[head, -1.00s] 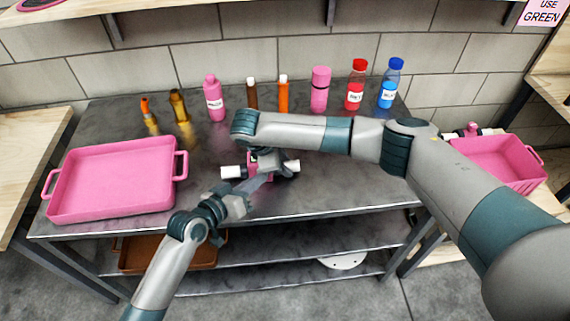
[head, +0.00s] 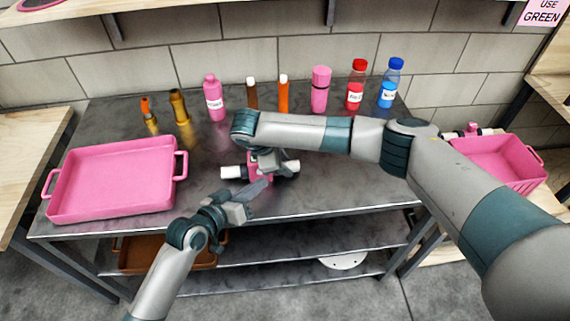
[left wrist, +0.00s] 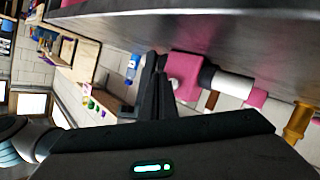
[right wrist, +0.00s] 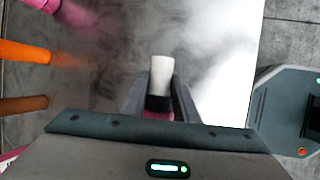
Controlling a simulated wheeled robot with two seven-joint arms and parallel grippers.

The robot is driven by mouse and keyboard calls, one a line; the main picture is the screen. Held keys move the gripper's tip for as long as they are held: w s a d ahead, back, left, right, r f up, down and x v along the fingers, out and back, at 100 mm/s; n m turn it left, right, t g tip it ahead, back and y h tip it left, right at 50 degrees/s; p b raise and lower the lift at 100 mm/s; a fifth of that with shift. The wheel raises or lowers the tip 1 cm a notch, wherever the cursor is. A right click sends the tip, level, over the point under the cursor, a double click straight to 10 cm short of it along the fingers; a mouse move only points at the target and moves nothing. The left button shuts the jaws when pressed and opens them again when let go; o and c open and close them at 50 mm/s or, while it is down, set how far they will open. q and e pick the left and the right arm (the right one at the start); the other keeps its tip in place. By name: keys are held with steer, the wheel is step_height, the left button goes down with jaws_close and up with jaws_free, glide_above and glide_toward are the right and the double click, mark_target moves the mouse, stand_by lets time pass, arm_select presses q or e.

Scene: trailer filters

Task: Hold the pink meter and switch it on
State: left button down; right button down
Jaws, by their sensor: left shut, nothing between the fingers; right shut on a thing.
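The pink meter (head: 253,170) is a small pink body with black-and-white stubs on two sides, at the middle of the metal table. My right gripper (right wrist: 158,105) is shut on it from above and hides much of it; one white stub (right wrist: 161,72) sticks out between the fingers. I cannot tell whether the meter touches the table. My left gripper (head: 266,184) is shut and empty, its fingertips close to the meter's front side. In the left wrist view the shut fingers (left wrist: 153,75) are beside the pink body (left wrist: 184,76); contact is unclear. No switch or lit display is discernible.
A pink tray (head: 112,180) stands on the table's left. Several bottles and tubes line the back, among them a pink bottle (head: 214,101), a red bottle (head: 355,93) and a blue bottle (head: 390,89). A pink crate (head: 500,160) stands at right. The table's front right is clear.

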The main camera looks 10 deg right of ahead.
arm_select(q)
steer(key=shift+s, duration=2.75)
arm_select(e)
steer(key=c, duration=1.3)
jaws_free()
steer(key=v, duration=1.2)
